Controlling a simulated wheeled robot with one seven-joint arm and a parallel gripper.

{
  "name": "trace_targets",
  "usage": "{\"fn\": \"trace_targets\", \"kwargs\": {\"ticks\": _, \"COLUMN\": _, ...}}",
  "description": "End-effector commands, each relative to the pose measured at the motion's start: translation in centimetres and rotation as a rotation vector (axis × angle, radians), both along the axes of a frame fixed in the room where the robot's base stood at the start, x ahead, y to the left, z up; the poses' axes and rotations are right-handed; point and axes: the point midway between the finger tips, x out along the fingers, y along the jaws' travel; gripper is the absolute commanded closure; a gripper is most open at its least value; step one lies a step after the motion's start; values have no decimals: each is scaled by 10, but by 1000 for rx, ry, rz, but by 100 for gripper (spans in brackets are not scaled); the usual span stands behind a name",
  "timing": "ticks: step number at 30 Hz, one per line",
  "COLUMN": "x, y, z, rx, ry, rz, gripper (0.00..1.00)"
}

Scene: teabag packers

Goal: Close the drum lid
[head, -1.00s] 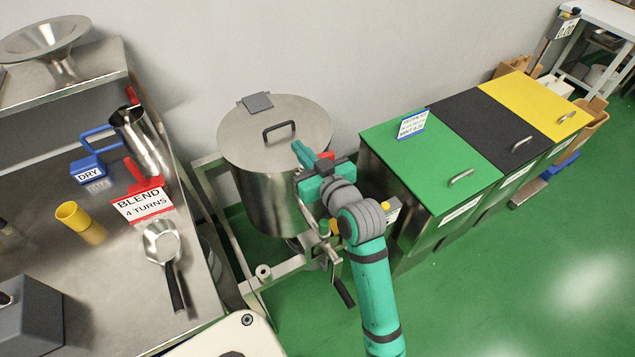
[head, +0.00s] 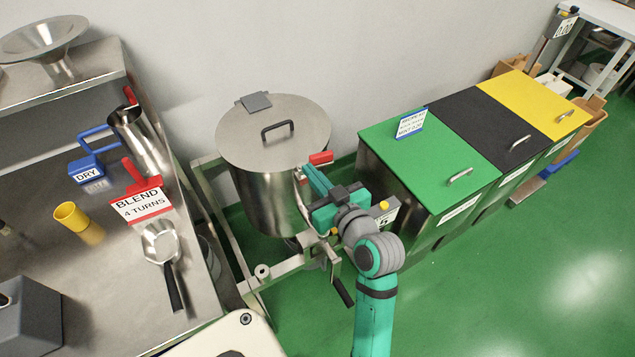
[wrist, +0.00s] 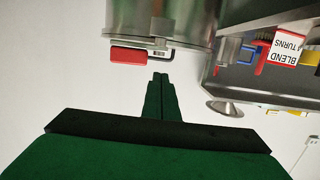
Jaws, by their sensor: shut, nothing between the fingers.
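The steel drum (head: 262,195) stands in a metal frame beside the wall. Its round lid (head: 240,130) lies flat across the top, with a dark handle (head: 278,129) and a grey hinge plate at the back. A red latch (head: 320,158) sticks out at the drum's right rim; it also shows in the wrist view (wrist: 131,55). My gripper (head: 302,172) is shut and empty, at the drum's right side just below the red latch. In the wrist view the closed fingers (wrist: 158,80) point at the drum's side near the latch bracket. Whether they touch it I cannot tell.
Green (head: 430,165), black and yellow lidded bins stand to the right. A steel bench (head: 110,270) with a scoop (head: 160,242), a yellow cup (head: 70,215) and a BLEND sign is at the left. A crank handle (head: 342,292) hangs below my gripper. Green floor is open at the right.

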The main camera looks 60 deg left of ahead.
Motion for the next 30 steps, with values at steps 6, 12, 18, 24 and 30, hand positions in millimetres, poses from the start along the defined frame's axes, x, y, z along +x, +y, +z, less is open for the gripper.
{"fn": "trace_targets", "kwargs": {"ticks": 6, "x": 0, "y": -12, "z": -4, "rx": -1, "ry": 2, "rz": -3, "gripper": 100}}
{"fn": "trace_targets", "kwargs": {"ticks": 12, "x": -1, "y": -20, "z": -7, "rx": 0, "ry": 1, "rz": -2, "gripper": 100}}
{"fn": "trace_targets", "kwargs": {"ticks": 18, "x": -2, "y": -24, "z": -8, "rx": 1, "ry": 1, "rz": -1, "gripper": 100}}
{"fn": "trace_targets", "kwargs": {"ticks": 24, "x": -2, "y": -26, "z": -8, "rx": 1, "ry": 0, "rz": -2, "gripper": 100}}
{"fn": "trace_targets", "kwargs": {"ticks": 30, "x": -1, "y": -25, "z": -7, "rx": 7, "ry": 0, "rz": -6, "gripper": 100}}
